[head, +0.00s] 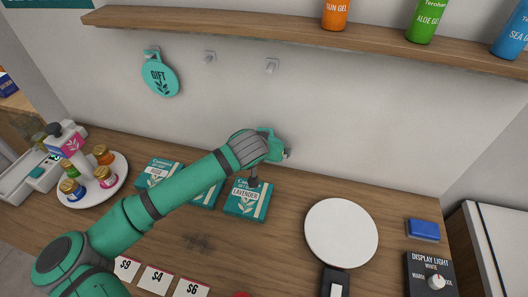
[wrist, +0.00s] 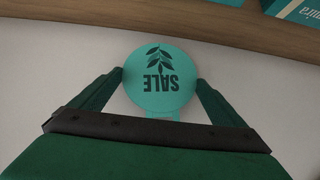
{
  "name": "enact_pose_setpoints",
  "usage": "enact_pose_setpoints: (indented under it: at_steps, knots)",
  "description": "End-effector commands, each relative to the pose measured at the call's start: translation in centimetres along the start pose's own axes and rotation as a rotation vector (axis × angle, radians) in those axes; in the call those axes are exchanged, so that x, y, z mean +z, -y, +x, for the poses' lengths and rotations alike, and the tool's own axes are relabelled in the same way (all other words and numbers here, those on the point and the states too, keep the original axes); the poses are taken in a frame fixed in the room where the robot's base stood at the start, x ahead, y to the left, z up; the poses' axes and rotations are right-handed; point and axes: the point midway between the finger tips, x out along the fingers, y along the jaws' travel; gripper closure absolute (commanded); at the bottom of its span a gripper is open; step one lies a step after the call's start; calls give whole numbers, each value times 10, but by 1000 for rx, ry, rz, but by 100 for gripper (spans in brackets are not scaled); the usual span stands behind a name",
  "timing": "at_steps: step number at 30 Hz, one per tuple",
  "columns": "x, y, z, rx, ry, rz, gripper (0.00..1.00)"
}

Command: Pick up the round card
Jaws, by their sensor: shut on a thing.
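The round card (wrist: 160,85) is teal with a dark leaf sprig and the word SALE, upside down in the wrist view. My gripper (wrist: 160,78) is shut on it, one finger at each side edge. In the head view my gripper (head: 279,152) is close to the wall, above the back of the counter. The card is mostly hidden there by my gripper and arm. Another teal card (head: 159,76), marked GIFT, hangs from a wall hook at upper left.
Two empty hooks (head: 209,57) (head: 272,65) are on the wall. A wooden shelf (head: 190,20) with bottles runs above. Teal boxes (head: 247,200) lie below my arm. A white round disc (head: 341,233), a blue block (head: 423,229) and a display light box (head: 430,275) are at right.

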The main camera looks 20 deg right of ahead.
Motion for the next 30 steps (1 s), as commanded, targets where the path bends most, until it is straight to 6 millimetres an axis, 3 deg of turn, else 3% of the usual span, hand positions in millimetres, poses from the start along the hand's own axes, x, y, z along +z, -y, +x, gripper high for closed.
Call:
enact_pose_setpoints:
  at_steps: [7,15,22,30]
  knots:
    - [-7,-10,-66,-6,-4,-6,30]
    - [14,-33,-121,-7,-3,-7,30]
    - [22,-44,-144,-6,-1,-6,30]
    - [23,-52,-148,0,0,2,30]
